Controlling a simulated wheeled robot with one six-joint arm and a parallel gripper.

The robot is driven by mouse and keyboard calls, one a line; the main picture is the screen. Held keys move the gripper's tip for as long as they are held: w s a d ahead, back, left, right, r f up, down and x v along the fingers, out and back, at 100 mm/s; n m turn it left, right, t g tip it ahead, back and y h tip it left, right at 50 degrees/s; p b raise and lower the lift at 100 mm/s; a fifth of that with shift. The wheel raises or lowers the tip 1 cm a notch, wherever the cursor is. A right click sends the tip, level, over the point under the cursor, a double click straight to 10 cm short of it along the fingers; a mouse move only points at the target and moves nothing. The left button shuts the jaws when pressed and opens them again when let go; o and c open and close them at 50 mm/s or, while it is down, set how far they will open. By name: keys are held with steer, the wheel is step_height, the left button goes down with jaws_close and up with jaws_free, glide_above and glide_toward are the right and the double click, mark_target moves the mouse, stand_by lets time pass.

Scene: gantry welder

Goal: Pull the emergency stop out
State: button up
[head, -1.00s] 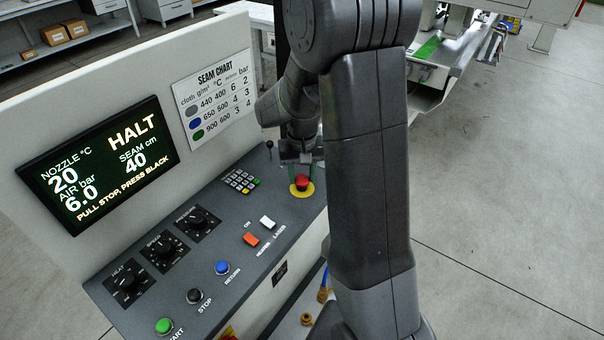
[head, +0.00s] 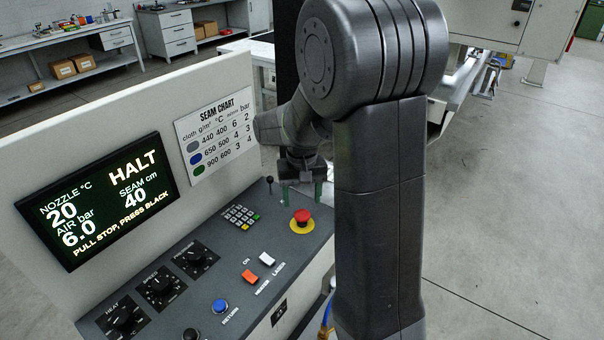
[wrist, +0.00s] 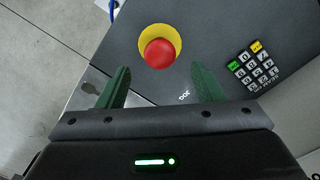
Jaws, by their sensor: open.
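The emergency stop is a red mushroom button (head: 302,216) on a yellow disc (head: 301,228) at the right end of the grey control panel. In the wrist view the red button (wrist: 160,52) lies beyond the fingertips, roughly centred between them. My gripper (head: 302,196) is open and empty, with green fingers. In the wrist view its two fingers (wrist: 163,82) stand wide apart and do not touch the button. In the head view the gripper is just behind and above the button.
The screen (head: 98,186) reads HALT and "PULL STOP, PRESS BLACK". A keypad (head: 241,216), a small black lever (head: 269,184), rocker switches (head: 250,276), a blue button (head: 219,306) and knobs (head: 196,257) share the panel. The seam chart (head: 216,133) stands on the upright board behind.

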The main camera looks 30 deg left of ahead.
mark_target(302, 213)
step_height(302, 213, up, 10)
steer(key=shift+b, duration=0.4)
steer(key=shift+f, duration=0.15)
step_height(302, 213, down, 14)
steer(key=shift+f+p, duration=0.1)
steer(key=shift+p, duration=0.5)
steer(key=shift+r, duration=0.5)
